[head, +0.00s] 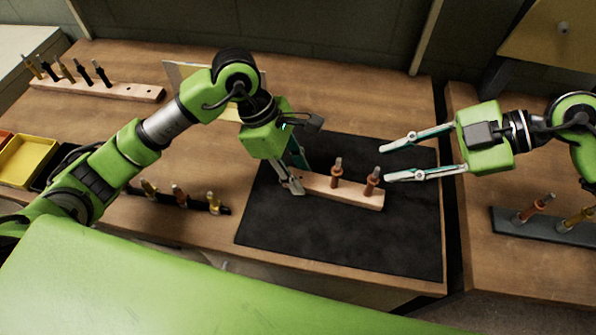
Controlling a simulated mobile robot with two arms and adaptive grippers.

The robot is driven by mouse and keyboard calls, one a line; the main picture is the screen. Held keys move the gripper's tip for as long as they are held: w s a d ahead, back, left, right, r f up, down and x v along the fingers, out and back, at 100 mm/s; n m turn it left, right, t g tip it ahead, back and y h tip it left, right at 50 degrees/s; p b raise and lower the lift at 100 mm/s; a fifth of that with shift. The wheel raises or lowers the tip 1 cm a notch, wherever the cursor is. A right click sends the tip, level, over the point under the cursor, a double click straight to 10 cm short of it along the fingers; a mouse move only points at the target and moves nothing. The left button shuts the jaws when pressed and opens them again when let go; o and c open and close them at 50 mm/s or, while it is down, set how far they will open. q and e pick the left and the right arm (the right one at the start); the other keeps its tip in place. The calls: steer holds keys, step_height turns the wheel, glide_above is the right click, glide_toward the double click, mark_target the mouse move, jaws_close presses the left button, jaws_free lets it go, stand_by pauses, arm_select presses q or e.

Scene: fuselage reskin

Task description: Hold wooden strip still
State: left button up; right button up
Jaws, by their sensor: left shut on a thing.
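The wooden strip (352,196) lies on the black mat (320,235), with two copper-coloured pins (336,176) standing upright in it toward its right part. My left gripper (294,186) is down at the strip's left end and is shut on it. The gripper's fingers and body hide that end. My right gripper (388,164) is open and empty. Its two fingers point left, and the lower fingertip is close to the right pin (372,181); I cannot tell if they touch.
A wooden rack (115,90) with several pins stands at the back left. Another dark rack (545,228) is at right. The mat's front is clear.

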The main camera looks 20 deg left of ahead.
step_height(320, 180, up, 2)
steer(key=n, duration=0.4)
steer(key=n+g+h, duration=0.2)
steer(key=n+h, duration=0.5)
steer(key=n, duration=2.6)
glide_toward(338, 184)
steer(key=shift+s+a+x, duration=0.1)
steer(key=shift+a+x, duration=0.1)
steer(key=shift+x, duration=1.55)
steer(key=shift+s+a+x, duration=0.15)
steer(key=shift+x, duration=1.6)
steer(key=shift+r, duration=0.15)
jaws_close()
